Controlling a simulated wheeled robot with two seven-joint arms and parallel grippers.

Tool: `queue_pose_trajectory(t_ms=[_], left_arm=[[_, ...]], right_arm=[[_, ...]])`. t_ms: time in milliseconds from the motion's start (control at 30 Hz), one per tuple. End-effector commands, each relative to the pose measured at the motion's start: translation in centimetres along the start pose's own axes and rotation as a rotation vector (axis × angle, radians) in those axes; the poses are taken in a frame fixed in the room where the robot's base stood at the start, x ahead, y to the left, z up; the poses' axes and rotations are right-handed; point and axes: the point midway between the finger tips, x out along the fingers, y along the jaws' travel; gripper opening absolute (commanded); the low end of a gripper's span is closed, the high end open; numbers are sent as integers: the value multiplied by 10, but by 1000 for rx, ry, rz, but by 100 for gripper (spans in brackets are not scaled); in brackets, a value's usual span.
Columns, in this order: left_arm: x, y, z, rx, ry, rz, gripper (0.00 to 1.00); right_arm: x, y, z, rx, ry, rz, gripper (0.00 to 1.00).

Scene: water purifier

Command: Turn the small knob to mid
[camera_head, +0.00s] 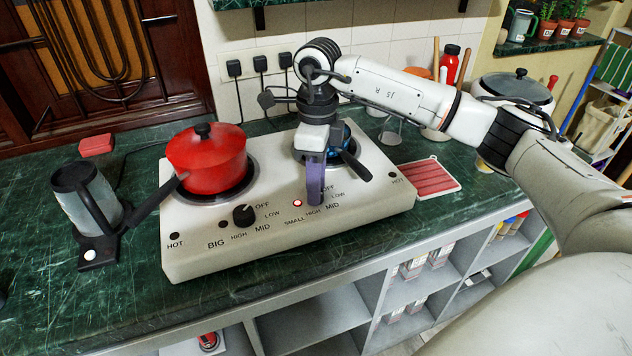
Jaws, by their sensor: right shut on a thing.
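The white double hotplate (210,255) stands on the green counter with two dials on its front slope. The big knob (243,215) is black and shows at the left, among its OFF, LOW, MID and HIGH marks. The small knob is hidden behind my right gripper (315,198), which points down at the small dial. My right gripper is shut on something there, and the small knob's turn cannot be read. A red lamp (297,203) is lit beside the small dial. My left gripper is not in view.
A red pot (207,160) sits on the left burner, its handle sticking out to the front left. A dark-handled pan (354,165) is on the right burner, close behind my gripper. A kettle (90,205) stands left; a red striped mat (428,177) lies right.

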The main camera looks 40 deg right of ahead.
Motion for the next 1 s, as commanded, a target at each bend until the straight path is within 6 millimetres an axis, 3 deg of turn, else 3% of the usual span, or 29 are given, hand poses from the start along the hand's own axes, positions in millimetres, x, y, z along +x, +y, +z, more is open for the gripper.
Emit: queue_pose_trajectory(t_ms=[333, 867, 900, 1000], left_arm=[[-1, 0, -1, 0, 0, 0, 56], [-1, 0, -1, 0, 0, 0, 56], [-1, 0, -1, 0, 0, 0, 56], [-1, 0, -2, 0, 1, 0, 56]], right_arm=[[-2, -1, 0, 145, -10, -2, 3], [-2, -1, 0, 171, -13, -2, 3], [-2, -1, 0, 171, -13, -2, 27], [-2, -1, 0, 171, -12, -2, 44]])
